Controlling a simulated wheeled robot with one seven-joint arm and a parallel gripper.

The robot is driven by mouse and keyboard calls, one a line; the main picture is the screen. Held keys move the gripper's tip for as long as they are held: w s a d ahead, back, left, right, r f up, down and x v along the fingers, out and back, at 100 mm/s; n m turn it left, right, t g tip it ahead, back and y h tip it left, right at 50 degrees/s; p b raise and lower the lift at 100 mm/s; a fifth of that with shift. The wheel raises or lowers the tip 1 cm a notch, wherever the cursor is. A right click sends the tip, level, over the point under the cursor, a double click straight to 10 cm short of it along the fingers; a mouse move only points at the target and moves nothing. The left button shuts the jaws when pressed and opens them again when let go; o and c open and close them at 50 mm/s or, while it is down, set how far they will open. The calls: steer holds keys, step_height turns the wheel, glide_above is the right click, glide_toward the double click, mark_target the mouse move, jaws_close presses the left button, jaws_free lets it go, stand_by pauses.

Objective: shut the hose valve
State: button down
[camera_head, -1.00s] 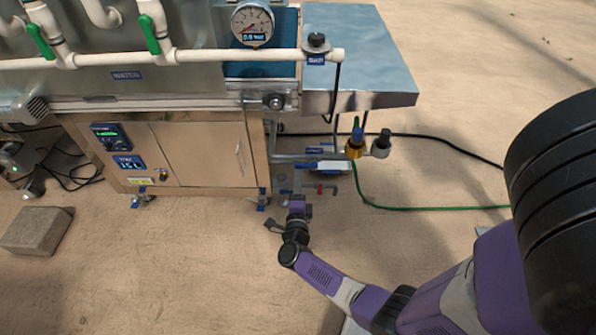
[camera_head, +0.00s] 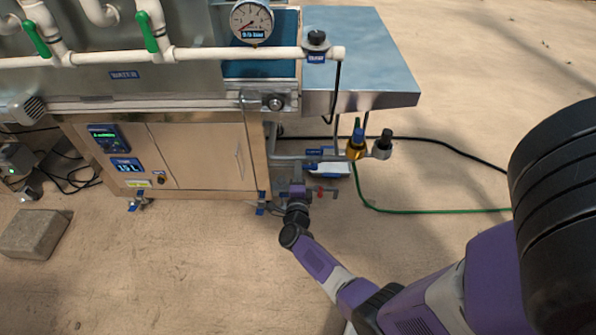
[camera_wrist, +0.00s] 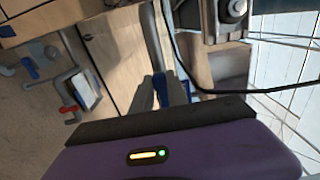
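The green hose (camera_head: 420,211) runs up to a brass fitting (camera_head: 355,152) with a blue top, under the right end of the machine; I take this to be the hose valve. My gripper (camera_head: 297,190) is low beside the machine's right leg, left of and below that fitting and apart from it. In the wrist view its two grey fingers (camera_wrist: 161,92) stand apart, with a grey pipe (camera_wrist: 152,40) seen beyond the gap. I see nothing clearly held. The hose valve cannot be made out surely in the wrist view.
A small red handle (camera_head: 321,191) sits just right of my gripper; a red handle also shows in the wrist view (camera_wrist: 68,109). A dark-capped fitting (camera_head: 382,147) stands right of the brass one. A black cable (camera_head: 450,146) crosses the floor. Floor in front is clear.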

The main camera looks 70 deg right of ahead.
steer(key=shift+f+n, duration=0.2)
steer(key=shift+n, duration=0.2)
steer(key=s+d+f+n, duration=0.2)
steer(key=s+f+n, duration=0.3)
steer(key=n, duration=1.2)
steer(key=shift+p, duration=0.45)
steer(key=shift+n, duration=0.3)
steer(key=c, duration=1.3)
jaws_free()
